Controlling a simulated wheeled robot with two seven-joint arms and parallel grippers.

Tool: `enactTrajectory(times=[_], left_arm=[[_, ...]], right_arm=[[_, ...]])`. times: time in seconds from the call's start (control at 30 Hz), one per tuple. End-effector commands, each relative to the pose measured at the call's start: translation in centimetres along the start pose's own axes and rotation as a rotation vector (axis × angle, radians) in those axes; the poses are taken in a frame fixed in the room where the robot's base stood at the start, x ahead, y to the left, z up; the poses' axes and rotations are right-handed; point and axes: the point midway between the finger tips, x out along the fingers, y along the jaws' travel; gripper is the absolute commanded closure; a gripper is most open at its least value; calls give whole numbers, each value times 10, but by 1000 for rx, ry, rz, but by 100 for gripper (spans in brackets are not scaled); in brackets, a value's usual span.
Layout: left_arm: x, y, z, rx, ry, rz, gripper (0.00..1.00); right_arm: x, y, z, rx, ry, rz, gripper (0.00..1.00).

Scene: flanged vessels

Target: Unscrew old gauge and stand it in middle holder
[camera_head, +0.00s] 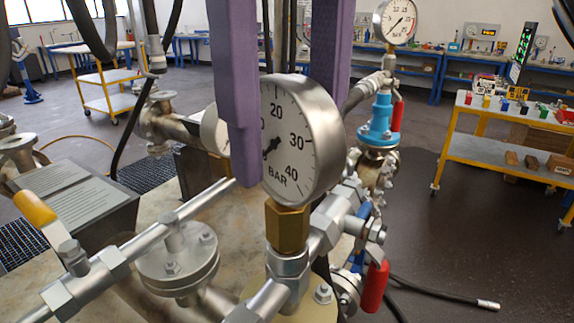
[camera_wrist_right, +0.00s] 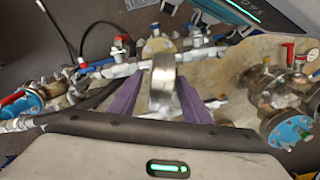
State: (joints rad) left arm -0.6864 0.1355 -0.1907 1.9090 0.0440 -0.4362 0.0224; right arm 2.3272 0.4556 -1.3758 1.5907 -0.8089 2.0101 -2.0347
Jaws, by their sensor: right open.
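The nearest gauge (camera_head: 306,135), a round steel BAR dial, stands upright on a brass hex fitting (camera_head: 287,226) above a steel valve. My right gripper (camera_head: 285,120) is open with its purple fingers around the gauge. One finger covers the dial's left edge; the other is behind it. In the right wrist view, the gauge (camera_wrist_right: 162,85) is seen edge-on between the two fingers, with small gaps visible. A second dial (camera_head: 213,130) is mostly hidden behind the near finger. I cannot make out the middle holder. My left gripper is not in view.
A yellow-handled valve (camera_head: 36,210) and a steel pipe are at front left. A box with a label plate (camera_head: 70,195) is at left. Carts and benches stand farther back.

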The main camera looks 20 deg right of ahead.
Motion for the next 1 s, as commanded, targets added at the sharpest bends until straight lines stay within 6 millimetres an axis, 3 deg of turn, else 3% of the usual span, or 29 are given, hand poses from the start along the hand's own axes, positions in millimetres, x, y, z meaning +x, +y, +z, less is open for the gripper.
enactTrajectory(times=[0.17,0.37,0.5,1.0], left_arm=[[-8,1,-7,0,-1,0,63],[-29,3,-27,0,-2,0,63],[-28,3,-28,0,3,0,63],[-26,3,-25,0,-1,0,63]], right_arm=[[-17,0,0,1,1,0,56],[-63,0,0,4,5,0,56],[-81,0,0,5,7,2,56],[-104,0,0,-1,1,-1,56]])
